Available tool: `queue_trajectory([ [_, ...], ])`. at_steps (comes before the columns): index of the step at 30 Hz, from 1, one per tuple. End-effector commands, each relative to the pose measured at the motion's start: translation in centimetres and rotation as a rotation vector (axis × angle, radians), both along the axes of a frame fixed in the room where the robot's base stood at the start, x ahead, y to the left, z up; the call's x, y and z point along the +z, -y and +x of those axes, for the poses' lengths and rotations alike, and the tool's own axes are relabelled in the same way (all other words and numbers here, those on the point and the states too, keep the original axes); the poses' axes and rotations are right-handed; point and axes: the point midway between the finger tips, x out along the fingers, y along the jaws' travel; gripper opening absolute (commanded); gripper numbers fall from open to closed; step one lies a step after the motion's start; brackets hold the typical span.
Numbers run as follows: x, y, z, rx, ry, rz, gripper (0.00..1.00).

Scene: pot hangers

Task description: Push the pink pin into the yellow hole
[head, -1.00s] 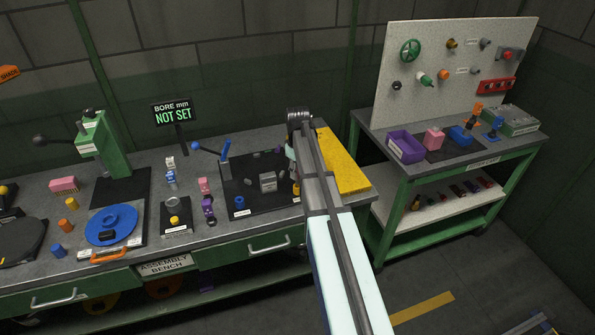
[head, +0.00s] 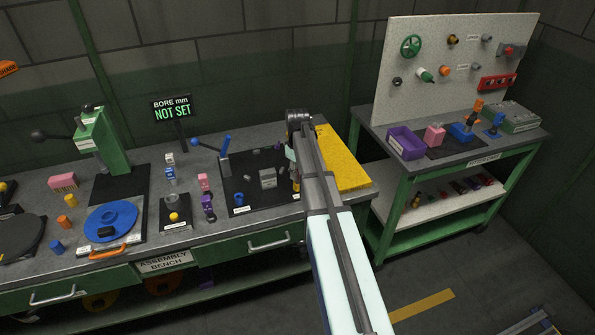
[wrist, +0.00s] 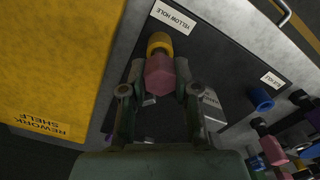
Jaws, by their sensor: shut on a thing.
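In the wrist view the pink pin (wrist: 160,76) sits between the fingertips of my gripper (wrist: 160,91), which is shut on it. The yellow hole piece (wrist: 159,42) is a yellow ring just beyond the pin's far end, next to the label "YELLOW HOLE" (wrist: 172,17). Pin and ring line up and overlap in this view. I cannot tell how far the pin is inside. In the head view my arm hides the pin, and a bit of yellow (head: 296,186) shows beside it.
The yellow rework shelf (wrist: 55,65) lies left in the wrist view. A blue ring piece (wrist: 260,97) stands on the black board at the right. In the head view a blue-handled lever (head: 226,144) rises from the board's back left corner. The pegboard bench (head: 455,160) stands at the right.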

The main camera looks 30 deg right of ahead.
Motion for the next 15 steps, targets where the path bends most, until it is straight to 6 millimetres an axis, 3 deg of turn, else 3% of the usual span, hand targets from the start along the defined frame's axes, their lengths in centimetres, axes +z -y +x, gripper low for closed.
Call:
queue_trajectory([
  [15, -1.2, 0.0, 0.0, 0.0, 0.0, 0.0, 0.0],
])
